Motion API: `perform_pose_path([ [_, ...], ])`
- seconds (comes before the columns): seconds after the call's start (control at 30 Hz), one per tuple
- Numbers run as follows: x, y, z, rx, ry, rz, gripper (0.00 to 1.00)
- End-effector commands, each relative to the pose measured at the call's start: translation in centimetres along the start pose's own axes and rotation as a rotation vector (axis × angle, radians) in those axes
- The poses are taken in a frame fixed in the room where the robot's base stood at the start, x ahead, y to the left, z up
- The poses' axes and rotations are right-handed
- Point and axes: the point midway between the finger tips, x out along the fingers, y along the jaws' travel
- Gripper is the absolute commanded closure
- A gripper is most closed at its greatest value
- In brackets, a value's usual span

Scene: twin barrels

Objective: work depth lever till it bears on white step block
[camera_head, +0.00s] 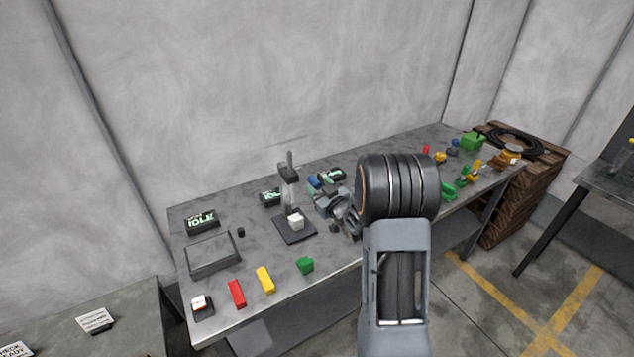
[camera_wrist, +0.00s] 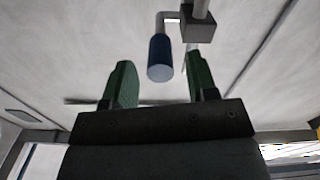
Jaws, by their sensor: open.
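The depth lever's blue handle (camera_wrist: 160,58) hangs from a grey arm beside a grey block (camera_wrist: 198,26) in the wrist view. In the head view the blue handle (camera_head: 313,182) shows right of the upright stand. The white step block (camera_head: 296,221) sits on the stand's dark base plate (camera_head: 294,236), below the grey head (camera_head: 289,173). My gripper (camera_wrist: 160,72) is open, its green fingers on either side of the handle in the picture; contact is not visible. In the head view my gripper (camera_head: 322,185) is beside the handle, partly hidden by my wrist.
A wooden crate (camera_head: 510,210) stands beyond. The wall rises behind the bench.

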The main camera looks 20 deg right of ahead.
Motion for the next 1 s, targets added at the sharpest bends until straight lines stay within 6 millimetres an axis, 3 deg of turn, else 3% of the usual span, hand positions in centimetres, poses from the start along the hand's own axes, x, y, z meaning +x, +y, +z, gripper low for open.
perform_pose_path([
  [0.2,1.6,0.0,-0.1,-0.001,-0.001,-0.001,0.47],
  [0.57,1.9,0.0,0.0,0.000,-0.001,0.000,0.47],
  [1.0,1.9,0.0,0.0,-0.001,-0.001,0.000,0.88],
])
